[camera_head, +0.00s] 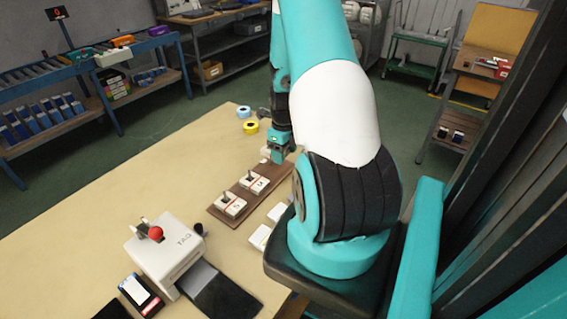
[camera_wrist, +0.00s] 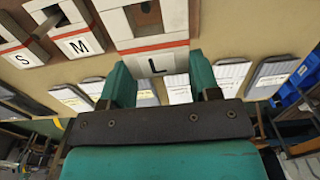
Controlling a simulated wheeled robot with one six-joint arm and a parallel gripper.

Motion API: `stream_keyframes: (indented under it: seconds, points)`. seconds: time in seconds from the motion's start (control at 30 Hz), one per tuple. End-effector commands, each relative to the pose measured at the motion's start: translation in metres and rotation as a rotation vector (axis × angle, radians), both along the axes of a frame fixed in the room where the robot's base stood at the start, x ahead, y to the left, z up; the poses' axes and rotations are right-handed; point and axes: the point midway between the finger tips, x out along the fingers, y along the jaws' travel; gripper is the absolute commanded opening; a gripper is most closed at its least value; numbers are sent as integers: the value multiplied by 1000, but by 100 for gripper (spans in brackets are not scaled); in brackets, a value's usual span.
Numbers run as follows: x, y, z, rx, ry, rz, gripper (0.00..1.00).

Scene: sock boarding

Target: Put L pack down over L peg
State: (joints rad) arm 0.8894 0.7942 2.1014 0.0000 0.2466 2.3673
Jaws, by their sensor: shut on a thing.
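The L pack (camera_wrist: 157,62) is a white block with a red line, a black L and a square hole. My gripper (camera_wrist: 160,90) is shut on its near edge; in the head view my gripper (camera_head: 279,158) is at the far end of the brown peg board (camera_head: 216,211). A dark peg (camera_wrist: 146,12) shows through the pack's hole. The L pack looks larger and nearer than the neighbouring packs; how far down it sits is not clear. The M pack (camera_wrist: 78,45) and S pack (camera_wrist: 12,52) sit around their pegs beside it.
Several flat labelled packets (camera_wrist: 228,76) lie on the tan table (camera_head: 110,195). Yellow (camera_head: 250,127) and blue (camera_head: 243,112) rolls stand beyond the board. A white machine with a red knob (camera_head: 165,250) stands at the near side. The table's left part is clear.

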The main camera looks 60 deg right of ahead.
Motion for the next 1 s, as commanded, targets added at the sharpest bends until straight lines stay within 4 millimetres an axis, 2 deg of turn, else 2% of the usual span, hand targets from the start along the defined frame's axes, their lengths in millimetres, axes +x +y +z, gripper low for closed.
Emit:
stream_keyframes:
  seconds: [0.4, 0.8, 0.83, 0.9, 0.93, 1.0]
  points:
    - [1, 1, -48, 0, 0, 3, 29]
    - [1, 0, -55, -1, -1, 3, 29]
    - [1, 0, -54, -1, -1, 3, 61]
    - [1, 0, -54, -1, -1, 3, 77]
    - [1, 0, -54, -1, -1, 3, 82]
    - [1, 0, -54, -1, -1, 3, 82]
